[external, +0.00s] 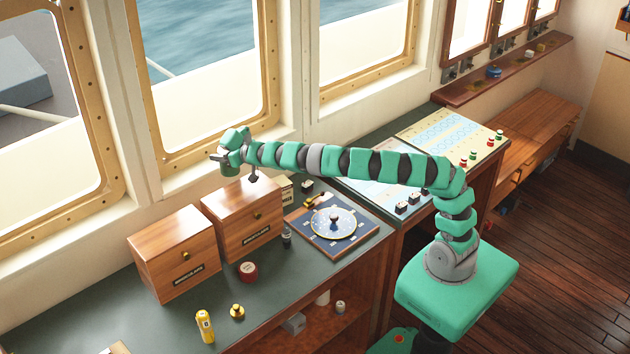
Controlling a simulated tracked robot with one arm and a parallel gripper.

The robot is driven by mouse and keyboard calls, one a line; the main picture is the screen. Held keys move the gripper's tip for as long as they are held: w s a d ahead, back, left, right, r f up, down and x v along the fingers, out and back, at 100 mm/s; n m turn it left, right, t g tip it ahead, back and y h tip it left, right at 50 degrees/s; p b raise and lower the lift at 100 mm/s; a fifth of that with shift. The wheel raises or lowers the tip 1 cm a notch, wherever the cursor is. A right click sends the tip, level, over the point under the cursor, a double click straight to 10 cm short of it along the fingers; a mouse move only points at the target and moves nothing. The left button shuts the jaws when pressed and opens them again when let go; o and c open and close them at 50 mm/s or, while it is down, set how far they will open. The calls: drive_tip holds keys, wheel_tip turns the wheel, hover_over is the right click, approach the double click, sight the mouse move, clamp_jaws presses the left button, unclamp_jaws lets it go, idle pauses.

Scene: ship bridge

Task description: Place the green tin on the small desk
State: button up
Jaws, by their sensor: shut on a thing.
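My gripper (232,160) is at the far left end of my outstretched arm, in the air near the window wall. It is shut on the green tin (229,169), a small green piece that shows just below the dark jaws. The jaws partly cover the tin. They hang above the wooden drawer boxes on the dark green counter. A low wooden desk (540,118) with drawers stands at the right, beyond the console and far from my gripper; I cannot tell for sure that it is the small desk.
Two wooden boxes (174,258) stand under my gripper. A console with panels (455,138) lies toward the right.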

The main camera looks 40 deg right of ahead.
drive_tip(key=s+a+n+g+y+b, duration=0.1)
drive_tip(key=s+a+n+g+y, duration=0.15)
drive_tip(key=s+a, duration=0.75)
drive_tip(key=s+a+n+g+y+b, duration=0.1)
drive_tip(key=s+a+n+y, duration=0.15)
drive_tip(key=a, duration=1.55)
drive_tip(key=s+a+n+g+y, duration=0.25)
drive_tip(key=s+a, duration=0.35)
drive_tip(key=a, duration=0.8)
drive_tip(key=s+a+f+b, duration=0.1)
drive_tip(key=s+a+f, duration=0.2)
drive_tip(key=a+f, duration=0.2)
drive_tip(key=shift+n+y, duration=0.25)
drive_tip(key=shift+y, duration=0.1)
drive_tip(key=f+b, duration=0.5)
drive_tip(key=f, duration=1.3)
drive_tip(key=shift+d+b, duration=0.2)
drive_tip(key=shift+b, duration=0.15)
drive_tip(key=shift+f, duration=0.15)
drive_tip(key=o, duration=1.1)
